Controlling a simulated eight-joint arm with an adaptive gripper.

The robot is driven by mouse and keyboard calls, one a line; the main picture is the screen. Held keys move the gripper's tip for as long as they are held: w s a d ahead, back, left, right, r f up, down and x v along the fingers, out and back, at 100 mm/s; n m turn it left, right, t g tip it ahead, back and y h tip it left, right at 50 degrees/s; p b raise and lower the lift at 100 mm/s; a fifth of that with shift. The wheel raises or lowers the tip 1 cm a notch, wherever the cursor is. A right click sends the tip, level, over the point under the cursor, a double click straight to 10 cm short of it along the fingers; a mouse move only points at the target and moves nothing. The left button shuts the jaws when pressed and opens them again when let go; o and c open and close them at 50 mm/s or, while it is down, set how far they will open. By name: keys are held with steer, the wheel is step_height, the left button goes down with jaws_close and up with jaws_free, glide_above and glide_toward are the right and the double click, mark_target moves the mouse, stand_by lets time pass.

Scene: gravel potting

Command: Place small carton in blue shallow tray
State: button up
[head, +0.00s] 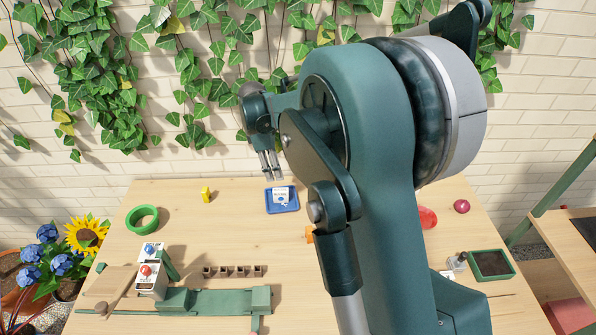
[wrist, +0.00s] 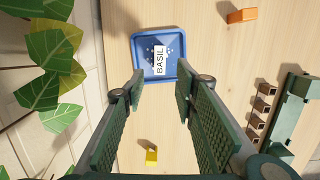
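The blue shallow tray (head: 270,206) lies at the back middle of the table; it also shows at the top of the wrist view (wrist: 137,69). A small carton with a white label reading "BASIL" (wrist: 159,60) lies inside the tray, within its rim. It shows as a pale shape in the head view (head: 279,193). My gripper (head: 270,170) is just above and behind the tray in the head view. In the wrist view its two fingers (wrist: 160,80) are spread apart with nothing between them. The carton is clear of both fingers.
A row of small pots (head: 233,271), white boxes (head: 150,280) and a green fixture (head: 200,301) stand nearer the front. An orange block (wrist: 242,15) lies right of the tray.

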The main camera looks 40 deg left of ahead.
stand_by(0.4)
steer(key=w+d+r+m, duration=0.2)
steer(key=w+d+r, duration=0.25)
steer(key=d, duration=0.25)
steer(key=w+d+r+m+y, duration=0.1)
steer(key=w+d+r+m, duration=0.15)
steer(key=d+r, duration=0.4)
steer(key=w+d+r+m, duration=0.2)
steer(key=w+d+r, duration=0.15)
steer(key=d, duration=0.45)
steer(key=w+d+r+m+t+y, duration=0.1)
steer(key=d+r+m, duration=0.25)
steer(key=d, duration=0.85)
steer(key=w+d+r+m+t, duration=0.15)
steer(key=d+r, duration=0.25)
steer(key=d, duration=0.7)
steer(key=s+d+r+m+t, duration=0.1)
steer(key=s+d+m, duration=0.25)
steer(key=d, duration=0.75)
steer(key=s+d+r+m, duration=0.1)
steer(key=s+d+m, duration=0.25)
steer(key=d, duration=0.75)
steer(key=s+d+f+m+t, duration=0.2)
steer(key=s+d+f+m, duration=0.3)
steer(key=s+d, duration=0.8)
steer(key=d+m, duration=0.3)
steer(key=shift+d+h, duration=0.25)
steer(key=shift+h, duration=0.15)
